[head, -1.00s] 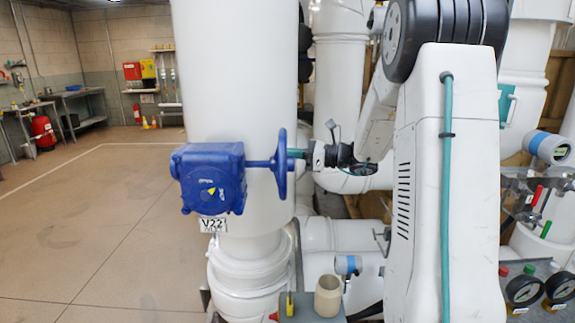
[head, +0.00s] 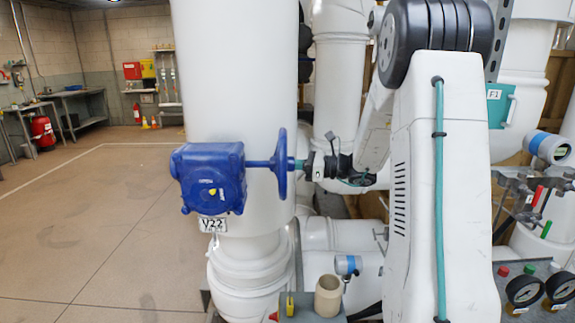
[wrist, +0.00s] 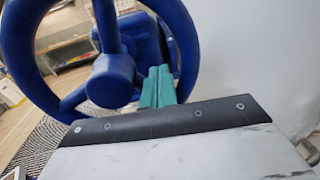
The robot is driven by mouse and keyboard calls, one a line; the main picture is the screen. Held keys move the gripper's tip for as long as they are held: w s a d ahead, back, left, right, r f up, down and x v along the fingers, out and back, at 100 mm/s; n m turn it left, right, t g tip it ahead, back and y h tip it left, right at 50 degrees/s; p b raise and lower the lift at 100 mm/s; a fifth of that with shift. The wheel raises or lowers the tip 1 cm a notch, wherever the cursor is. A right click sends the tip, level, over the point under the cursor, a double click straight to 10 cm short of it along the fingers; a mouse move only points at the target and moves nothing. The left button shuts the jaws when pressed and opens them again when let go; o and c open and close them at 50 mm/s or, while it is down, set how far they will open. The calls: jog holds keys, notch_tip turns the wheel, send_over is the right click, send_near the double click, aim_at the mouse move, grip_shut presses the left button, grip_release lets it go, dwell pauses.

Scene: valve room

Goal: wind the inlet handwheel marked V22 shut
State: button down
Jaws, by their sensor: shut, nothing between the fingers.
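The blue handwheel (head: 282,142) shows edge-on in the head view, on a shaft from a blue gearbox (head: 207,178) on the thick white pipe. A plate marked V22 (head: 213,225) hangs below the gearbox, whose face bears a small yellow mark. My gripper (head: 299,164) is at the wheel's right side, around hub height. In the wrist view my gripper (wrist: 157,86) has its teal fingers together, with nothing between them. They point at the wheel just right of its hub (wrist: 110,81), in line with the gap between hub and rim. I cannot tell whether they touch it.
A white pipe (head: 237,75) stands close behind the wheel. A beige cup (head: 328,296) stands on a grey box below. Gauges (head: 523,290) and small valves are at the right. The floor (head: 90,215) at the left is open.

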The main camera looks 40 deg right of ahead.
jog(key=shift+f, duration=0.1)
jog(key=shift+s+a+f, duration=0.25)
jog(key=shift+s+f, duration=0.1)
jog(key=shift+f, duration=0.35)
jog(key=shift+s, duration=0.1)
jog(key=shift+s+a+f, duration=0.4)
jog(key=shift+s+f, duration=0.05)
jog(key=shift+f, duration=0.1)
